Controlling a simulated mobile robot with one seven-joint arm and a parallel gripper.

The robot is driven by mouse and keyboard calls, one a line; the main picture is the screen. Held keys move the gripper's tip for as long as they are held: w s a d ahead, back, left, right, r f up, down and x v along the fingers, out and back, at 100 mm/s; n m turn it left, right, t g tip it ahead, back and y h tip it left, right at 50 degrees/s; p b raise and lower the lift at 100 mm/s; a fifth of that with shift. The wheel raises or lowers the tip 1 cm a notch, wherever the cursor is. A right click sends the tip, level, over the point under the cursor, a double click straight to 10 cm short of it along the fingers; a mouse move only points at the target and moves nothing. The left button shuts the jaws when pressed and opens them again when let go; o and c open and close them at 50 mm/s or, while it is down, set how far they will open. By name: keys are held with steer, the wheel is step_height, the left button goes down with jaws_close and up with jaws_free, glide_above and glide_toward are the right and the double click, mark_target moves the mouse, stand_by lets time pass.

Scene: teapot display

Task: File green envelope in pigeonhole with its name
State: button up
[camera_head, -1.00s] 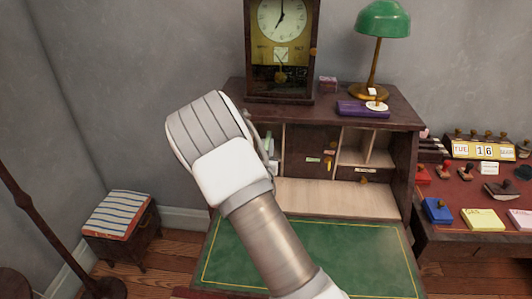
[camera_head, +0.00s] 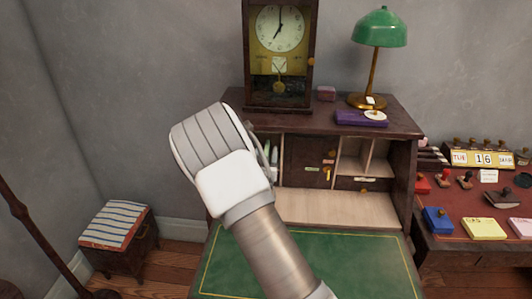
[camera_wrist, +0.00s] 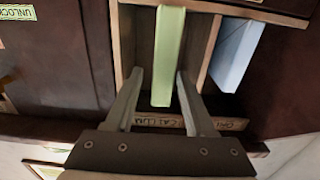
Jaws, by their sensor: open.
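The green envelope (camera_wrist: 167,55) stands upright in a narrow wooden pigeonhole in the wrist view. My gripper (camera_wrist: 159,76) is open, with one finger on each side of the envelope. A gap shows on both sides near the envelope's close end; contact at the fingertips is unclear. A small label (camera_wrist: 175,149) lies on the strip below the pigeonhole, partly covered by my gripper; I cannot read it surely. In the head view my wrist hides the fingers and most of the pigeonholes at the left of the desk (camera_head: 393,190).
A pale blue envelope (camera_wrist: 238,52) stands in the compartment to the right, behind a thin divider (camera_wrist: 208,55). A clock (camera_head: 279,60) and green lamp (camera_head: 380,28) stand on the desk top. The green writing surface (camera_head: 350,262) is clear.

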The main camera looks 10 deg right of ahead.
steer(key=p+v, duration=0.1)
steer(key=v, duration=1.6)
steer(key=shift+s, duration=0.2)
steer(key=shift+r, duration=0.1)
